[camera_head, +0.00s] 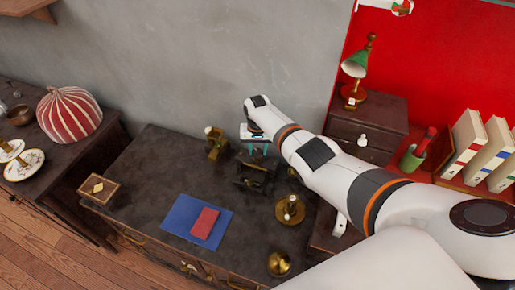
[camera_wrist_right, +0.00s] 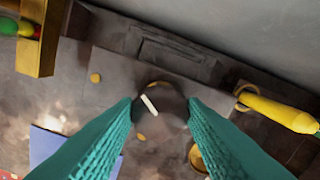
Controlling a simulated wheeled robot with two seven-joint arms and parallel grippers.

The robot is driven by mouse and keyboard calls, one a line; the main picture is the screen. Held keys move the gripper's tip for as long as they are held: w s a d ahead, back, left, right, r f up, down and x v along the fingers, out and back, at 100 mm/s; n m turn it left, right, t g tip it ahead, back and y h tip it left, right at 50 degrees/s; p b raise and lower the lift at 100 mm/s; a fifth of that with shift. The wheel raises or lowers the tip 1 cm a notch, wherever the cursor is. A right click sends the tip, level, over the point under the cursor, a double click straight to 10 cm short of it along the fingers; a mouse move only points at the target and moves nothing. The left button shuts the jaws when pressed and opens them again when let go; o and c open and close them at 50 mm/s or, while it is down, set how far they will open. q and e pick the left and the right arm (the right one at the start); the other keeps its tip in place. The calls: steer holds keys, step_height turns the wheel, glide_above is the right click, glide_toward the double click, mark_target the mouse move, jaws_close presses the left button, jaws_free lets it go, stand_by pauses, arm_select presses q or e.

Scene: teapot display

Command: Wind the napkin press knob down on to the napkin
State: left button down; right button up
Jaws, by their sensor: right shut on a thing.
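The napkin press (camera_head: 252,182) is a dark frame standing on the dark cabinet top, below my right gripper (camera_head: 254,148). In the right wrist view its round dark knob (camera_wrist_right: 165,113) with a white mark sits between the teal fingers. My right gripper (camera_wrist_right: 161,108) is shut on the knob from above, one finger on each side. In the head view the knob is hidden by the gripper. I cannot make out a napkin in the press. My left gripper is not in view.
A brass stand (camera_head: 215,142) is left of the press, also close by in the wrist view (camera_wrist_right: 48,45). A brass piece (camera_head: 290,212) stands to the right. A blue sheet (camera_head: 180,215) with a red item (camera_head: 204,223) lies in front. A box (camera_head: 99,189) is far left.

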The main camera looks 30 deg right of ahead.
mark_target(258, 151)
steer(key=shift+w+r, duration=0.1)
steer(key=o, duration=1)
steer(key=shift+r, duration=0.4)
step_height(258, 151, up, 11)
steer(key=shift+r+p, duration=0.1)
steer(key=shift+p, duration=0.3)
